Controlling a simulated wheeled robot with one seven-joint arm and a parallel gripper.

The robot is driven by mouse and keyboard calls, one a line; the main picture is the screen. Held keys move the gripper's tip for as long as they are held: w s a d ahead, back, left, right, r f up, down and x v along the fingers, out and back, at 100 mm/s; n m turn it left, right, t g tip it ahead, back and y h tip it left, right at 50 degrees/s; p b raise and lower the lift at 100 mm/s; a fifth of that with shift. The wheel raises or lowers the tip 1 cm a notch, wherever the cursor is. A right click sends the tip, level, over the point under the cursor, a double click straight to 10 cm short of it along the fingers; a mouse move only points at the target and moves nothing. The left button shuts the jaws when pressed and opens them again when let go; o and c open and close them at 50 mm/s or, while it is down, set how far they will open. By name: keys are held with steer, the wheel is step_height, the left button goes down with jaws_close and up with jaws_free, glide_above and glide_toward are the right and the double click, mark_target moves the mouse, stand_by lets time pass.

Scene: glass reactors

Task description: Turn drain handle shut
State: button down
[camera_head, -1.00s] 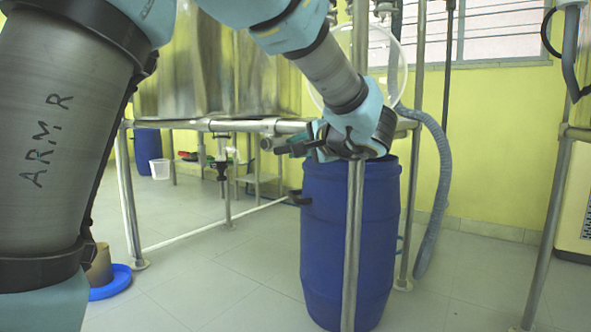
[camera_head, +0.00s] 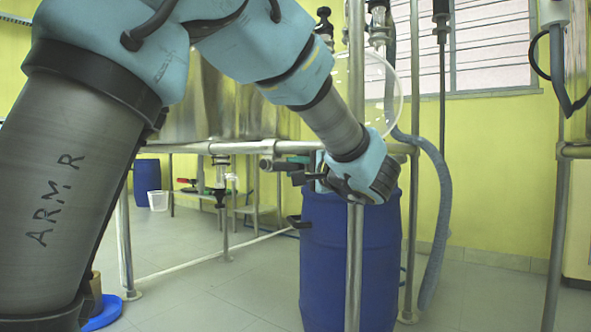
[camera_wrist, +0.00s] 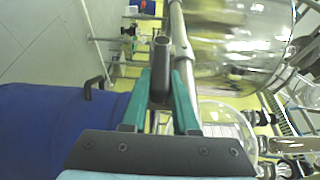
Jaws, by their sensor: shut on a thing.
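The drain handle is a dark, rounded bar (camera_wrist: 159,60) between the two green fingers in the wrist view. My gripper (camera_wrist: 161,88) is shut on it. The dark handle (camera_head: 272,165) shows only in part there.
Another drain valve (camera_head: 220,180) hangs under the rail at left.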

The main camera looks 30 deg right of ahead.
steer(key=c, duration=0.7)
jaws_free()
steer(key=s+p, duration=0.1)
steer(key=s, duration=0.2)
steer(key=s+p, duration=0.1)
steer(key=s, duration=0.3)
steer(key=s+d+p, duration=0.1)
steer(key=s, duration=0.2)
steer(key=shift+s+d+f+p, duration=0.1)
steer(key=shift+s+f+p, duration=0.05)
steer(key=shift+s+p, duration=0.2)
